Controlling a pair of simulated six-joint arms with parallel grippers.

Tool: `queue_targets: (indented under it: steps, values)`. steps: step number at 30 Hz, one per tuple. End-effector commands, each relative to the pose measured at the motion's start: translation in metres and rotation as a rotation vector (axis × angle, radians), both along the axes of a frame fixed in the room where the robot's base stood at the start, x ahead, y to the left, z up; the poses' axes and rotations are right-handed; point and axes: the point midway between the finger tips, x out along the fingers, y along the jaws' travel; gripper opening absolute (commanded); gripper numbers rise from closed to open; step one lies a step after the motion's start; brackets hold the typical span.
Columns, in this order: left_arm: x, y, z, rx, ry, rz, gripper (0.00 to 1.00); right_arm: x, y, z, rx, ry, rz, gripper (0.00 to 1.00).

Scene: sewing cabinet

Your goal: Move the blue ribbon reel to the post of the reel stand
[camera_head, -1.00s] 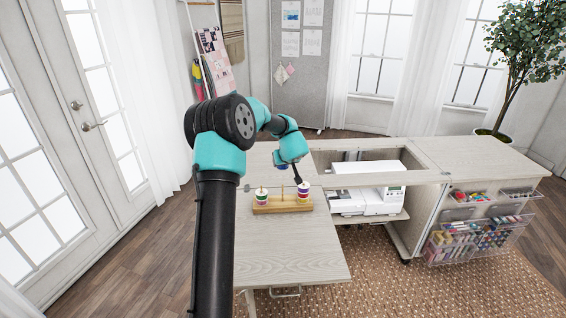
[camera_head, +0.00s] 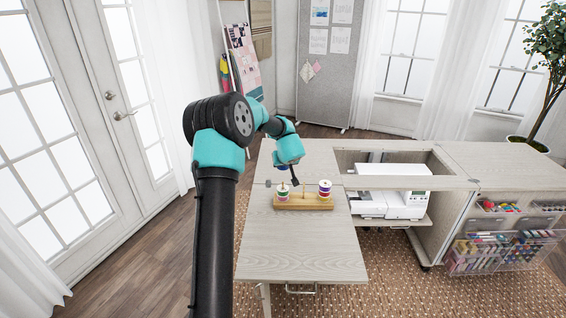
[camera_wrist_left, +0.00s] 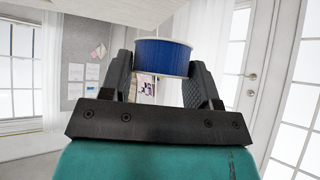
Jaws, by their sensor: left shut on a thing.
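The blue ribbon reel (camera_wrist_left: 162,57) is held between the two dark fingers of my left gripper (camera_wrist_left: 163,80) in the left wrist view. In the head view my left gripper (camera_head: 295,181) is over the reel stand (camera_head: 303,204), between its left stack and its middle; the blue reel is mostly hidden behind my arm there. The wooden stand has a left stack of coloured reels (camera_head: 283,194), a right stack (camera_head: 325,190), and a bare thin post (camera_head: 304,190) between them. Whether the held reel is over a post I cannot tell. My right gripper is not in view.
The stand sits on a pale wooden table (camera_head: 300,250) with free room in front. A white sewing machine (camera_head: 390,204) is set in the cabinet to the right. Clear bins of supplies (camera_head: 500,250) hang at the cabinet's right front.

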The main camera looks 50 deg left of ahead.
Motion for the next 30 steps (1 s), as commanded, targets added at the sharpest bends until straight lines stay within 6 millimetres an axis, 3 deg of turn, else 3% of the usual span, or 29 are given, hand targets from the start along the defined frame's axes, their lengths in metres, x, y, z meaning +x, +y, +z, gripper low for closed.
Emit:
queue_targets:
  steps: [15,30]
  values:
    - [0.0,0.0,-0.047,-0.001,0.003,-0.001,0.33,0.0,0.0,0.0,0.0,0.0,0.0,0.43]
    - [0.0,0.0,-0.054,0.0,0.001,0.001,0.33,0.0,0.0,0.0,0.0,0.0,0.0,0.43]
